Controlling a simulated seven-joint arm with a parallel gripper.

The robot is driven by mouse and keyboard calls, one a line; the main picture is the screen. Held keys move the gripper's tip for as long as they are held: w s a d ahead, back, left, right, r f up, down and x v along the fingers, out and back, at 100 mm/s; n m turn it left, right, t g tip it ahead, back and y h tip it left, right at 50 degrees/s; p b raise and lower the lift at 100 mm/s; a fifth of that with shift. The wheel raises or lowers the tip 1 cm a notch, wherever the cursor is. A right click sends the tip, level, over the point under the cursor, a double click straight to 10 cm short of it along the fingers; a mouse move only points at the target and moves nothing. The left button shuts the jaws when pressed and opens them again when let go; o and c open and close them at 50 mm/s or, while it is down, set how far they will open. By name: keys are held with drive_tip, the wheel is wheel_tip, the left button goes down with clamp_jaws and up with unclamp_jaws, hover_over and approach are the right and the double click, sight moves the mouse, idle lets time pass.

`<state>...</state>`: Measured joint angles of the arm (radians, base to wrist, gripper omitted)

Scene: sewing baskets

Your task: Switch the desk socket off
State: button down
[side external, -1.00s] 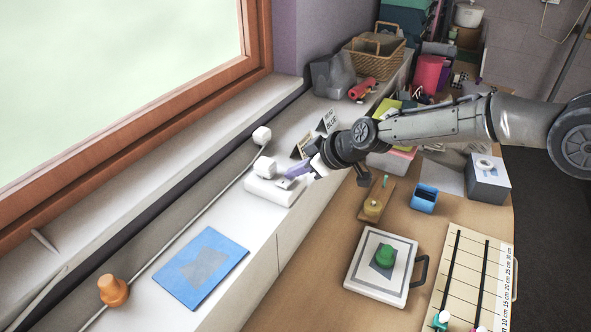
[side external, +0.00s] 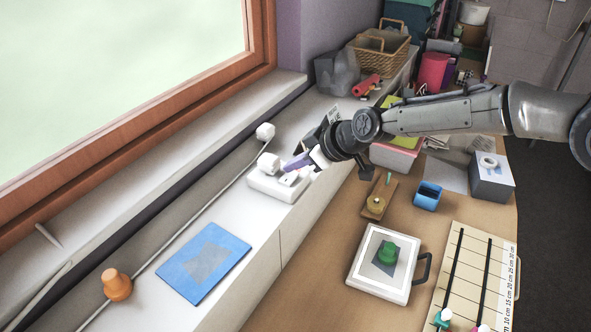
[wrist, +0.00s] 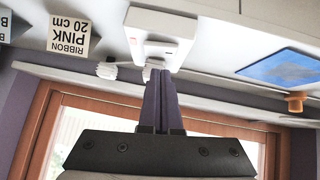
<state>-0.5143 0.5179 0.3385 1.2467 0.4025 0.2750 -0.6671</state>
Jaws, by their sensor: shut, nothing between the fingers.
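The desk socket (side external: 273,187) is a white block on the white ledge below the window. In the wrist view the socket (wrist: 150,24) shows a small red mark near one end. My gripper (side external: 288,167) has purple fingers, shut with nothing between them. The fingertips are over the socket between plug and switch in the side view; I cannot tell whether they touch it. In the wrist view the closed fingertips (wrist: 156,68) overlap the socket's near edge.
A white cord runs along the ledge past another white plug (side external: 265,131). A ribbon label card (wrist: 69,34) stands near the socket. A blue mat (side external: 204,262) and an orange knob (side external: 117,285) lie toward the front. A framed board with a green knob (side external: 388,251) is on the desk.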

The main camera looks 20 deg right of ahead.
wheel_tip(320, 180, up, 2)
drive_tip(key=shift+s+a+r, duration=0.1)
drive_tip(key=shift+a+r, duration=0.05)
drive_tip(key=v, duration=0.9)
drive_tip(key=shift+s+d, duration=0.3)
drive_tip(key=shift+w+d+r, duration=0.15)
drive_tip(key=shift+w+d, duration=0.15)
drive_tip(key=shift+w, duration=0.4)
